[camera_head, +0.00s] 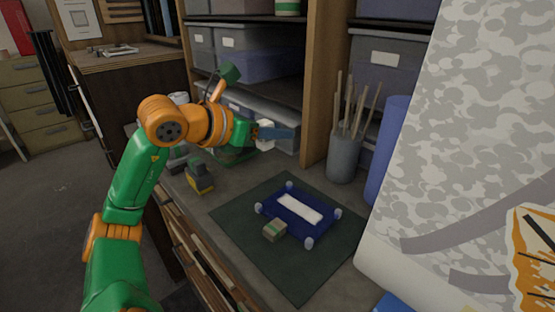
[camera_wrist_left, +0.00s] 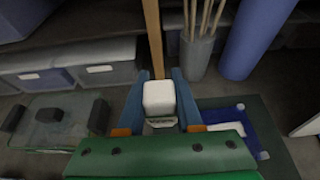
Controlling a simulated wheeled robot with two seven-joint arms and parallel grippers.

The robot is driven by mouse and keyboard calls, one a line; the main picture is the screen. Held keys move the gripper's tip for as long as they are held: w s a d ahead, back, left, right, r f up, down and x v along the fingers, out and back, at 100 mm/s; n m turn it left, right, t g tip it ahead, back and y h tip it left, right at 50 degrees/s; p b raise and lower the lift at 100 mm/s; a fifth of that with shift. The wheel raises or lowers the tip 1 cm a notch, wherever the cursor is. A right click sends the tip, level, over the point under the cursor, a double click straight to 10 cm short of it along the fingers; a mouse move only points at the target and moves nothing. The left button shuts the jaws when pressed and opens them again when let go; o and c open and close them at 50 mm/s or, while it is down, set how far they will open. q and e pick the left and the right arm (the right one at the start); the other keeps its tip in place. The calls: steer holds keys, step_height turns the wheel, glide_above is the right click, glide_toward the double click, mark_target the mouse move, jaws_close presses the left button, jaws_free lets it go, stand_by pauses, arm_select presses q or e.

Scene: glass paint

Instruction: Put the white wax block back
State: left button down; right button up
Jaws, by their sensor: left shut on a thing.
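My left gripper (camera_head: 280,133) is in the air above the bench, near the shelf's grey bins. In the left wrist view the white wax block (camera_wrist_left: 158,97) sits between the two blue fingers of my left gripper (camera_wrist_left: 160,82), which are shut on it. In the head view only a small white part of the block (camera_head: 264,136) shows beside the fingers. A green tray (camera_head: 232,157) lies on the bench below the gripper, partly hidden by the arm. In the left wrist view this tray (camera_wrist_left: 75,128) holds dark blocks. My right gripper is not in view.
A dark green mat (camera_head: 240,215) carries a blue frame (camera_head: 277,211) with a white strip and clear corner pegs. A small tan and green block (camera_head: 274,230) sits at its front edge. A grey pot (camera_head: 343,158) of brushes and a blue roll (camera_head: 388,150) stand behind.

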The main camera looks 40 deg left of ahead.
mark_target(289, 155)
arm_select(q)
steer(key=w+a+f, duration=0.1)
steer(key=w+f, duration=0.1)
steer(key=w+a+f+p, duration=0.1)
steer(key=w+a+f, duration=0.1)
steer(key=w+a+f+p, duration=0.1)
steer(key=w+a+f, duration=0.1)
steer(key=shift+w+f, duration=0.15)
steer(key=shift+f, duration=0.2)
steer(key=f, duration=0.1)
steer(key=f+p, duration=0.1)
steer(key=f, duration=0.1)
steer(key=shift+w+a+f+p, duration=0.1)
steer(key=shift+w+f+p, duration=0.15)
steer(key=shift+f+p, duration=0.1)
steer(key=shift+f+b, duration=0.35)
steer(key=c, duration=0.6)
jaws_free()
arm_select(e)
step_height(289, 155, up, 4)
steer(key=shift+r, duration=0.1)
arm_select(q)
steer(key=shift+r, duration=0.1)
